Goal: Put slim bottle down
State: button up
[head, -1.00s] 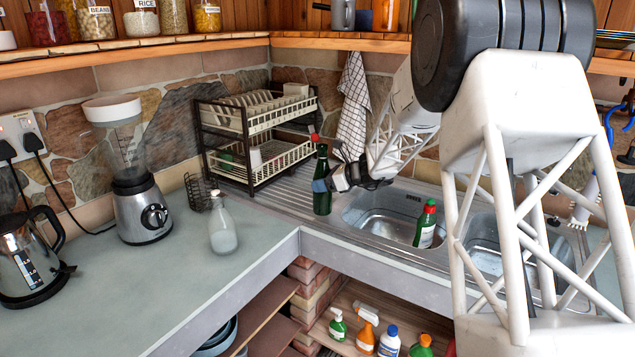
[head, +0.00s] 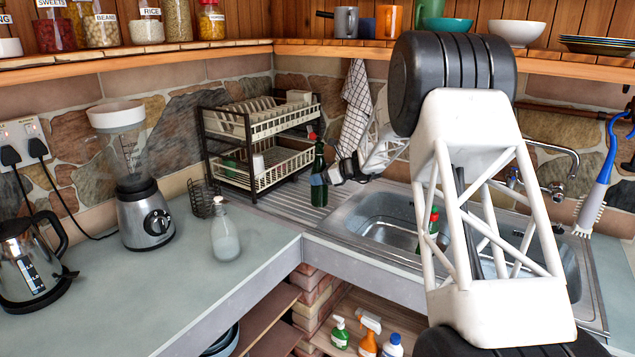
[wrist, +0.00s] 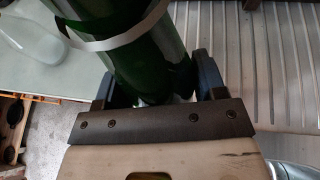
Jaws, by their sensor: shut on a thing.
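The slim bottle (head: 319,160) is dark green with a red cap and stands upright in my gripper. My gripper (head: 322,179) is shut around its middle, coming from the right. In the wrist view the green bottle (wrist: 135,65), with a pale band, sits between the two dark fingers of my gripper (wrist: 157,85). The bottle's base is over the ridged steel drainboard (head: 285,205), left of the sink basin. I cannot tell whether the base touches the drainboard.
A two-tier dish rack (head: 262,175) stands just left of and behind the bottle. A clear bottle (head: 225,236) and a blender (head: 145,215) stand on the left counter. A red-capped green bottle (head: 434,222) is in the sink (head: 375,225). Ridged drainboard around the held bottle is bare.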

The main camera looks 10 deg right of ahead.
aim_at(317, 172)
jog(key=shift+w+f, duration=0.2)
jog(key=shift+w, duration=2)
jog(key=shift+f, duration=1.75)
jog(key=shift+f, duration=0.1)
jog(key=o, duration=1.2)
jog(key=shift+f, duration=0.1)
jog(key=shift+o, duration=0.2)
jog(key=shift+d+r, duration=0.1)
jog(key=shift+r, duration=0.1)
jog(key=v, duration=1.2)
